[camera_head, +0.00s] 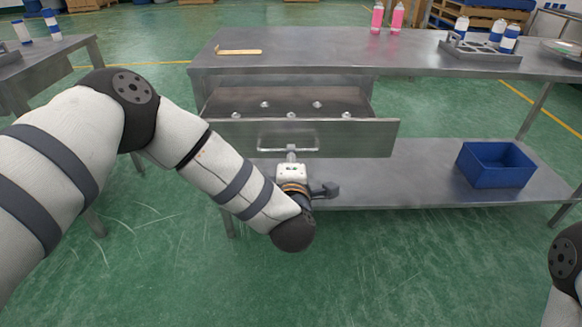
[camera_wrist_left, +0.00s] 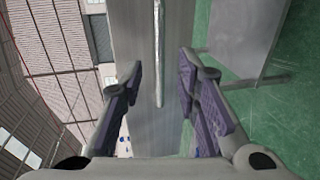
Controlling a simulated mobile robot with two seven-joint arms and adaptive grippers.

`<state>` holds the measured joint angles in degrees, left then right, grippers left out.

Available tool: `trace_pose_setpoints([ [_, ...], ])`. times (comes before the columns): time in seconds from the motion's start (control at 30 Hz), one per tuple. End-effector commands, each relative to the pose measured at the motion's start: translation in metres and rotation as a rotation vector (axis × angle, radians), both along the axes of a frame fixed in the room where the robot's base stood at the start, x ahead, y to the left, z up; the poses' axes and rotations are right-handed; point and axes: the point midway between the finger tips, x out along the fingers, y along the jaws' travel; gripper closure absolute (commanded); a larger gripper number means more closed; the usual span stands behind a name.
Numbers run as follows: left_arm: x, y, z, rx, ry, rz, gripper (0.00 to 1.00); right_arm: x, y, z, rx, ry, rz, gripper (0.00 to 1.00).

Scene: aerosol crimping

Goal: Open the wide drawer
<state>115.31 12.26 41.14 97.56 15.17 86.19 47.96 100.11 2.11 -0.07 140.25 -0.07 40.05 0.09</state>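The wide drawer (camera_head: 340,137) of the steel table is pulled out, with its inside showing in the head view. Its metal bar handle (camera_head: 288,136) runs across the front. My left gripper (camera_head: 291,154) is in front of the drawer front, at the lower middle of the handle. In the left wrist view the fingers of my left gripper (camera_wrist_left: 160,75) are spread apart. The handle (camera_wrist_left: 158,50) lies in line with the gap between them, touching neither finger visibly; its exact depth is unclear. My right gripper is out of view.
Several small metal parts (camera_head: 291,115) lie in the drawer. A blue bin (camera_head: 496,165) stands on the lower shelf (camera_head: 420,185). Pink bottles (camera_head: 377,18) and a grey rack (camera_head: 480,50) with bottles are on the tabletop (camera_head: 330,55). Another table (camera_head: 40,55) is at left.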

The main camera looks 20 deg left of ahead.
Motion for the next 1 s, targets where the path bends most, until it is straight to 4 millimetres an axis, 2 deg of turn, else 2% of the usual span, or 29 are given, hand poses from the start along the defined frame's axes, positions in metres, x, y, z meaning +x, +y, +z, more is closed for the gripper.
trace_pose_setpoints([
  [0.1, -0.028, -0.009, 0.006, -0.001, 0.002, -0.003, 0.71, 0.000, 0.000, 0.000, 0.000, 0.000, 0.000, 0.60],
  [0.3, -0.055, -0.016, 0.012, 0.000, -0.001, 0.000, 0.71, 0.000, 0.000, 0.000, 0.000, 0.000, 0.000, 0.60],
  [0.77, -0.058, -0.017, 0.012, 0.004, 0.003, -0.003, 0.71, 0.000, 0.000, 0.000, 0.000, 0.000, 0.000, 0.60],
  [0.87, -0.073, -0.024, -0.013, 0.076, 0.094, -0.095, 0.71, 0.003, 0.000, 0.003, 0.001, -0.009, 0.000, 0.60],
  [0.97, -0.122, -0.036, -0.074, 0.253, 0.322, -0.327, 0.71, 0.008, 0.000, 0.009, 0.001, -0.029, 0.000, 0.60],
  [1.0, -0.151, -0.037, -0.101, 0.335, 0.431, -0.443, 0.71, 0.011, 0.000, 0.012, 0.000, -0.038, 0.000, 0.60],
])
